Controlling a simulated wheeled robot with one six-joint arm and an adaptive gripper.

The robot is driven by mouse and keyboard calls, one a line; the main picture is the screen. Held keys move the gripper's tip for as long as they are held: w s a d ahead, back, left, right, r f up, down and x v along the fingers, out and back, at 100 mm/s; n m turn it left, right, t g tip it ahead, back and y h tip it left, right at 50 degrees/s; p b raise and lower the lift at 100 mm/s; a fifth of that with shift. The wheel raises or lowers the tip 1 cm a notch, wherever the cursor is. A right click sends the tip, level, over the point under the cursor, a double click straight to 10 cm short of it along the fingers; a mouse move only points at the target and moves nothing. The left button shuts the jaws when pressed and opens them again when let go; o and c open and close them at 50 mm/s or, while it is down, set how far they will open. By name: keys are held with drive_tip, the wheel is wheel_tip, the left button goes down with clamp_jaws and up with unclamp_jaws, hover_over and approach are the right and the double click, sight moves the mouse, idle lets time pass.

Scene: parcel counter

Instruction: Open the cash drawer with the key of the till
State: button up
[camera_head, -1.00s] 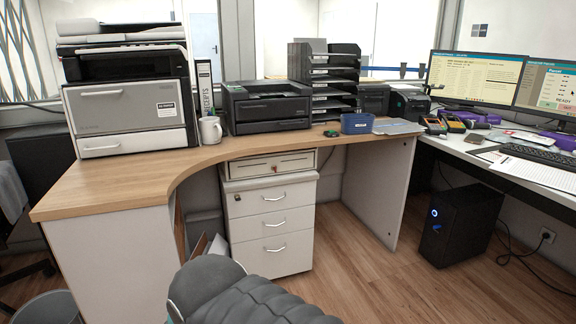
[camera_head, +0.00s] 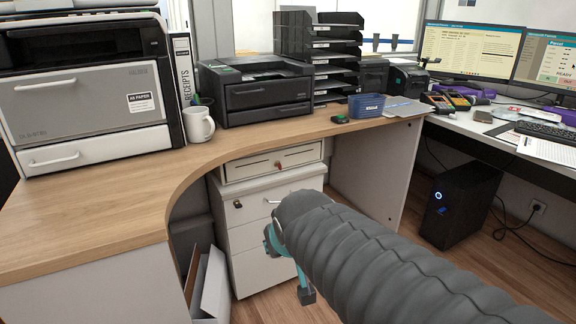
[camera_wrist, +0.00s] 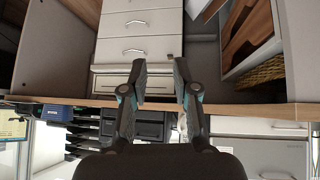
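The cash drawer (camera_head: 270,163) is a cream, shallow, wide drawer under the desktop, above the white drawer unit. Its front looks closed. A small red thing (camera_head: 279,164) shows at the middle of its front, perhaps at the lock; I cannot tell if it is the key. The upside-down wrist view also shows the drawer front (camera_wrist: 108,83). My gripper (camera_wrist: 160,72) is open and empty, its two fingers apart in front of the drawer units. In the head view my gripper (camera_head: 290,268) is partly hidden behind my arm, lower than the cash drawer.
The wooden desktop (camera_head: 120,205) curves above the drawer. A white drawer unit (camera_head: 245,215) with handles stands below. Folders (camera_head: 212,285) stand left of the unit; a black computer (camera_head: 462,205) stands right.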

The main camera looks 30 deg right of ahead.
drive_tip(key=w+d+t+h, duration=0.1)
drive_tip(key=w+d+t, duration=0.1)
drive_tip(key=w+d, duration=0.55)
drive_tip(key=w+d+t+h, duration=0.1)
drive_tip(key=w+d+t, duration=0.25)
drive_tip(key=w, duration=0.65)
drive_tip(key=n+t+y+b, duration=0.1)
drive_tip(key=t+y+b, duration=0.1)
drive_tip(key=t+y, duration=0.25)
approach(280, 166)
drive_tip(key=w+p, duration=0.1)
drive_tip(key=w, duration=0.8)
drive_tip(key=shift+a+p, duration=0.15)
drive_tip(key=shift+p, duration=0.15)
drive_tip(key=shift+w+r, duration=0.1)
clamp_jaws()
